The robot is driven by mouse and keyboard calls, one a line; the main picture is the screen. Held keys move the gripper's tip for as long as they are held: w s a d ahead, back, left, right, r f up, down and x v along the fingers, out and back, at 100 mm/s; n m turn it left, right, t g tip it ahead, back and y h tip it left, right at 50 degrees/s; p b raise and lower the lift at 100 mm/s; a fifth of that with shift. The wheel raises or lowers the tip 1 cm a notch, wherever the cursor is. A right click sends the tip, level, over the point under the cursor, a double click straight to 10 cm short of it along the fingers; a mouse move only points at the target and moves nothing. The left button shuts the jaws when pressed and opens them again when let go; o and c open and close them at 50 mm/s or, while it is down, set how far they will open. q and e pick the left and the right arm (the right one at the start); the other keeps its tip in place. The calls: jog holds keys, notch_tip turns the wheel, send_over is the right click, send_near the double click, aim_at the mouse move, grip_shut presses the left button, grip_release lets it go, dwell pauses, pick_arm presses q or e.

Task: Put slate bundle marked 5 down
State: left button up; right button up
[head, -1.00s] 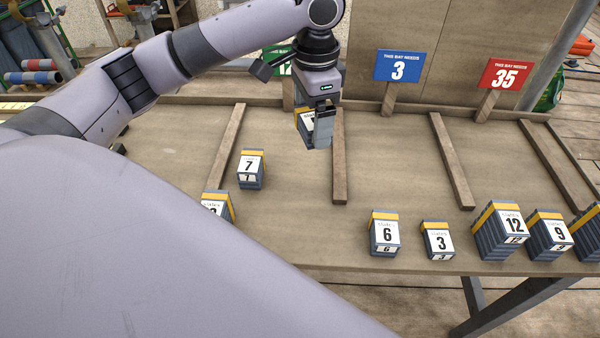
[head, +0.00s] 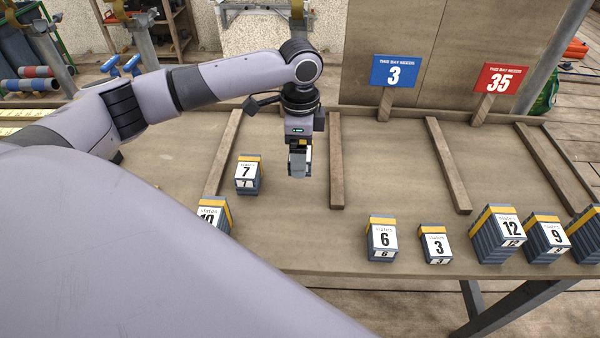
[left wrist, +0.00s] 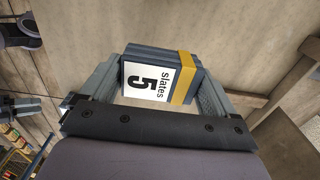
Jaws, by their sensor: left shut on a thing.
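The slate bundle marked 5 (left wrist: 150,80) is grey with a yellow band and a white label, and it sits between the fingers of my left gripper in the left wrist view. In the head view my left gripper (head: 299,165) is over the bay between two wooden dividers, and it mostly hides the bundle. The gripper is shut on the bundle. I cannot tell whether the bundle touches the board. The bundle marked 7 (head: 248,175) stands to the left of the gripper.
Bundles marked 10 (head: 212,213), 6 (head: 382,238), 3 (head: 434,244), 12 (head: 497,236) and 9 (head: 548,238) stand along the near edge. Wooden dividers (head: 336,160) split the board.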

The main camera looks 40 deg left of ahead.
aim_at(300, 185)
pick_arm(q)
jog(key=shift+f, duration=3.5)
jog(key=o, duration=0.9)
jog(key=shift+f, duration=0.15)
notch_tip(300, 185, up, 12)
jog(key=shift+r, duration=0.2)
